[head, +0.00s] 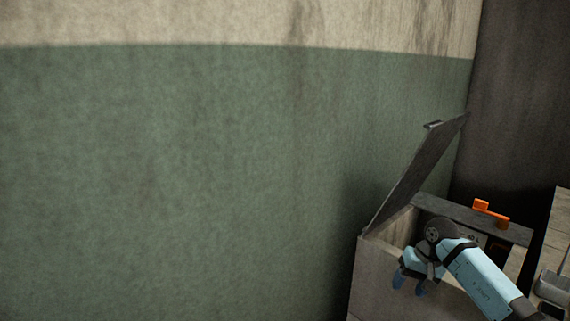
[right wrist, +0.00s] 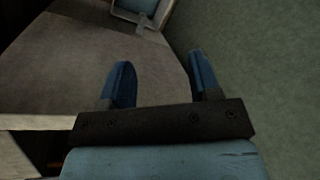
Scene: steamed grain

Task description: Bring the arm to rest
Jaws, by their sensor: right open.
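My right gripper (head: 409,284) is at the lower right of the head view, at the end of my light-blue right arm. It hangs in front of a grey box-like unit with a raised lid. In the right wrist view its two blue fingers (right wrist: 161,84) stand apart with nothing between them. My left gripper is not in view.
The grey unit (head: 388,272) stands against the wall, its dark lid (head: 418,175) tilted up. An orange handle-like part (head: 490,212) is at its back right. A wooden surface (head: 560,225) is at the right edge. The green and cream wall (head: 180,170) fills the left.

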